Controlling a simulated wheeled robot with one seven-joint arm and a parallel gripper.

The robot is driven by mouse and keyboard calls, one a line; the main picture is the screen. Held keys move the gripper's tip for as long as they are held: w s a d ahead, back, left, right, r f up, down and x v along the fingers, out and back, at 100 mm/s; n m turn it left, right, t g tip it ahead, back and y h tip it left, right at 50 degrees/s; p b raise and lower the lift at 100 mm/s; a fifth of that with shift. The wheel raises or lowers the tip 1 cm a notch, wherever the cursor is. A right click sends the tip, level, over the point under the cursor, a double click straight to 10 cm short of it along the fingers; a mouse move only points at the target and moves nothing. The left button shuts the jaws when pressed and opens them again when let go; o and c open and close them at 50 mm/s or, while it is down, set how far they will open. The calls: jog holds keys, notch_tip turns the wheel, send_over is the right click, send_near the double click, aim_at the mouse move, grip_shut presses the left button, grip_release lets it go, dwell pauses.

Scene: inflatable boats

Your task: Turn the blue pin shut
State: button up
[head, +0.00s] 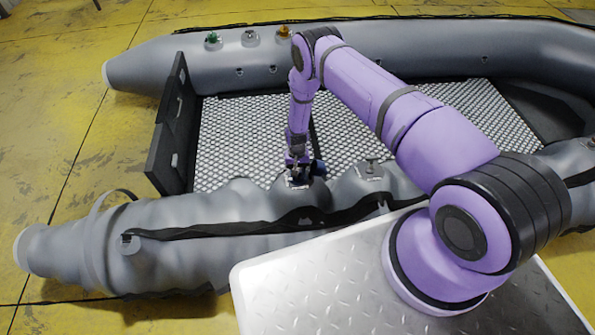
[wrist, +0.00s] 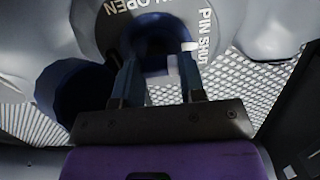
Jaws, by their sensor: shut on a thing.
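The blue pin (wrist: 155,28) sits in a round grey valve plate (wrist: 100,28) marked "PIN OPEN" at the top and "PIN SHUT" at the right in the wrist view. A small white mark (wrist: 189,46) shows beside the "PIN SHUT" lettering. My gripper (wrist: 159,72) is shut on the blue pin, one finger on each side; the exact contact is in shadow. A dark blue round cap (wrist: 72,92) hangs to the left of my fingers. In the head view, my gripper (head: 298,175) points down at the near tube, hiding the pin, with the blue cap (head: 318,168) beside it.
The near grey tube (head: 190,225) lies under my arm, with another valve (head: 369,169) to the right. The far tube carries a green-topped valve (head: 212,39), a grey one (head: 250,37) and an orange one (head: 284,32). A black board (head: 172,130) stands at the left.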

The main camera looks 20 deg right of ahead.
jog(key=o, duration=0.9)
jog(key=r, duration=0.3)
jog(key=w+r, duration=0.1)
jog(key=r, duration=0.3)
jog(key=w+r, duration=0.1)
jog(key=r, duration=0.2)
jog(key=shift+d+r, duration=0.2)
jog(key=shift+r, duration=0.1)
jog(key=shift+w, duration=0.1)
